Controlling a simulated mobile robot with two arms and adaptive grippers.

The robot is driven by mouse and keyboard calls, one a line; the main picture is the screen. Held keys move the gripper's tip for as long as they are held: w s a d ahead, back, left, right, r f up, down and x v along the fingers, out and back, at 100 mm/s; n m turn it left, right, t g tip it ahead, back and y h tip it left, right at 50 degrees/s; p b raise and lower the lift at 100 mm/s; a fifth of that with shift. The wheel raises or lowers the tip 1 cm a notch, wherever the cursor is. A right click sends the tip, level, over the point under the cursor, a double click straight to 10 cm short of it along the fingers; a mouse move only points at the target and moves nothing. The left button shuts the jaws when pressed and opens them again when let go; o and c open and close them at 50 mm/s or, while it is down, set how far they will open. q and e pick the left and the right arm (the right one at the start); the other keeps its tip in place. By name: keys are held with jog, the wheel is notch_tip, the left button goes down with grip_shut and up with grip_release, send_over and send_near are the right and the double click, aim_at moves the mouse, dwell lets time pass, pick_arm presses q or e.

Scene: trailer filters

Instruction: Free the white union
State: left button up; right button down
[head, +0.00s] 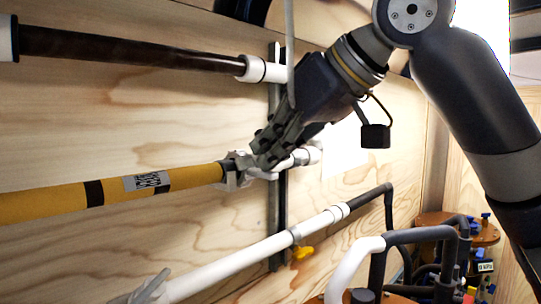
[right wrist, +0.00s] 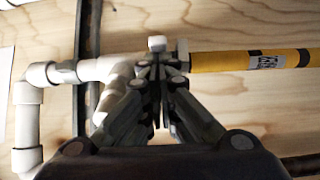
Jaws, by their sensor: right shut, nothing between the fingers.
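A white winged union (head: 237,170) sits at the right end of the yellow pipe (head: 170,179), joining it to a short white pipe run. In the right wrist view, parts of the union (right wrist: 157,43) show just beyond my fingertips. The rest is hidden behind the fingers. My right gripper (head: 262,158) is shut and empty, over or against the right side of the union. I cannot tell whether it touches. In the right wrist view, its fingers (right wrist: 157,75) are closed together. My left gripper is not in view.
A brown pipe (head: 130,50) runs above and a white pipe (head: 235,262) with a winged fitting (head: 150,290) runs below. A dark vertical rail (head: 277,225) stands against the plywood wall (head: 130,120). Grey pipes and filter heads (head: 470,230) crowd the lower right.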

aim_at(270, 172)
jog(key=shift+s+d+f+t+y+b, duration=0.15)
jog(key=shift+f+t+y+b, duration=0.65)
jog(key=shift+b, duration=1.25)
jog(key=shift+s+d+f+t+y+b, duration=0.15)
jog(key=shift+f+t+y+b, duration=0.25)
jog(key=shift+f+b, duration=1.15)
jog(key=shift+d+r+t+y+b, duration=0.1)
jog(key=shift+r+t+y+b, duration=0.3)
jog(key=shift+b, duration=0.8)
jog(key=shift+r, duration=0.35)
